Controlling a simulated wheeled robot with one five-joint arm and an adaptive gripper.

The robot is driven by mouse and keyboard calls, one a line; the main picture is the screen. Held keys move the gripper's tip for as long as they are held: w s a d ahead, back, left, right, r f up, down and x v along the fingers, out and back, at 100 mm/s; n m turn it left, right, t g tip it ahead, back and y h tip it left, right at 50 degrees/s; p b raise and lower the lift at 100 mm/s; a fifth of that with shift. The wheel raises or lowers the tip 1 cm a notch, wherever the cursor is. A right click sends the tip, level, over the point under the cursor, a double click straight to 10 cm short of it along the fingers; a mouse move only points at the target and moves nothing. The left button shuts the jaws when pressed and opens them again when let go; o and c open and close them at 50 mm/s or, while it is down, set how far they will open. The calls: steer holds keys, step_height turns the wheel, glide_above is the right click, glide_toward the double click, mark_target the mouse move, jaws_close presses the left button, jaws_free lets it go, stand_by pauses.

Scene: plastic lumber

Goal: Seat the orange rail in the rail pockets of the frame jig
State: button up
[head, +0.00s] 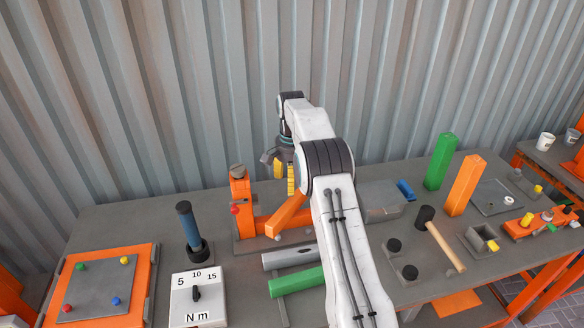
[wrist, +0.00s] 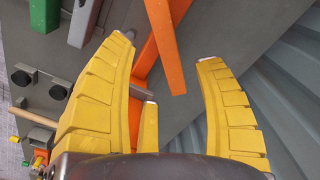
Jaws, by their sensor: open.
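The frame jig has an orange upright post (head: 241,207) with a brown knob on top and a red knob on its side, on a grey base. An orange rail (head: 286,217) runs diagonally beside it; its right end looks raised. I cannot tell how its left end meets the pockets. In the wrist view the rail (wrist: 166,45) points down from the top, and its free end lies between the fingertips, untouched. A second orange bar (wrist: 147,58) crosses behind it. My gripper (head: 281,174) is open and empty, just above the rail, with yellow fingers (wrist: 168,48).
A grey rail (head: 289,256) and a green rail (head: 297,281) lie in front of the jig. A green post (head: 440,162) and an orange post (head: 464,186) stand at right, near a mallet (head: 441,244). A torque box (head: 198,297) and screwdriver (head: 188,227) are left. The corrugated wall (head: 190,90) is close behind.

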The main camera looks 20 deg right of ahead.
steer(key=s+a+r+n+t+p, duration=0.1)
steer(key=s+a+r, duration=0.1)
steer(key=r, duration=0.6)
steer(key=s+a+r+n+p, duration=0.1)
steer(key=s+a+r, duration=0.15)
steer(key=r, duration=0.55)
steer(key=s+a+r+n+t, duration=0.1)
steer(key=s+a+r+n, duration=0.15)
steer(key=s, duration=0.25)
steer(key=s+a+r+n+t, duration=0.1)
steer(key=s+r, duration=0.2)
steer(key=s, duration=0.2)
steer(key=s+a+f+n, duration=0.1)
steer(key=s+f+n, duration=0.1)
steer(key=s, duration=0.5)
steer(key=s+a+f+n+t, duration=0.1)
steer(key=s+a+f, duration=0.1)
steer(key=s, duration=0.6)
steer(key=s+a+f+n+t, duration=0.1)
steer(key=s+a+f+n, duration=0.1)
steer(key=s, duration=0.6)
steer(key=shift+f+n, duration=0.35)
steer(key=shift+f, duration=0.55)
steer(key=shift+s+f+b, duration=0.1)
steer(key=shift+f+b, duration=0.05)
steer(key=shift+b, duration=0.2)
